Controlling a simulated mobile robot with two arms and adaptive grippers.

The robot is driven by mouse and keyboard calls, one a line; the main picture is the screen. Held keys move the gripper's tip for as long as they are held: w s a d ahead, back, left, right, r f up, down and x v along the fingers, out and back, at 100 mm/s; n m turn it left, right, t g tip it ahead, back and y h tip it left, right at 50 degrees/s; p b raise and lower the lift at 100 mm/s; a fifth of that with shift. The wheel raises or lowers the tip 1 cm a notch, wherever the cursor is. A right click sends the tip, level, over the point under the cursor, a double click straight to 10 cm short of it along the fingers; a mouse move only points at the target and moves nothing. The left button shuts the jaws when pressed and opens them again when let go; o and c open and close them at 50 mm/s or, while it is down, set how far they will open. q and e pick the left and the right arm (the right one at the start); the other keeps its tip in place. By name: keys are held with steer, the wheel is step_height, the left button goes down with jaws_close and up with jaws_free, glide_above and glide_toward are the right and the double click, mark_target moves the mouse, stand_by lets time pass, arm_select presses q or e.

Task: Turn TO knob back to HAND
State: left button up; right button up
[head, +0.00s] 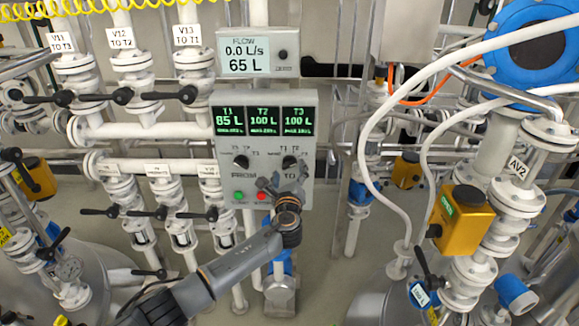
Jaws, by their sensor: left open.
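The grey control panel (228,140) stands upright in the middle of the head view, with green displays for T1, T2 and T3. The dark TO knob (289,162) is at its lower right, above the "TO" label. Its pointer direction is too small to tell. The FROM knob (241,162) is at its lower left. My left gripper (283,180) is open and empty in front of the panel's lower right. Its fingers are just below the TO knob and partly cover that area; I cannot tell whether they touch it. My right gripper is not in view.
A green button (239,196) and a red button (262,196) sit low on the panel, close to my gripper. A flow meter (247,52) reads 0.0 L/s and 65 L. White valve pipes (135,130) stand left; a yellow actuator (463,220) and hoses stand right.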

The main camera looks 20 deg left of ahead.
mark_target(289, 164)
arm_select(q)
steer(key=shift+x, duration=1.2)
steer(key=c, duration=1.2)
steer(key=shift+o, duration=0.2)
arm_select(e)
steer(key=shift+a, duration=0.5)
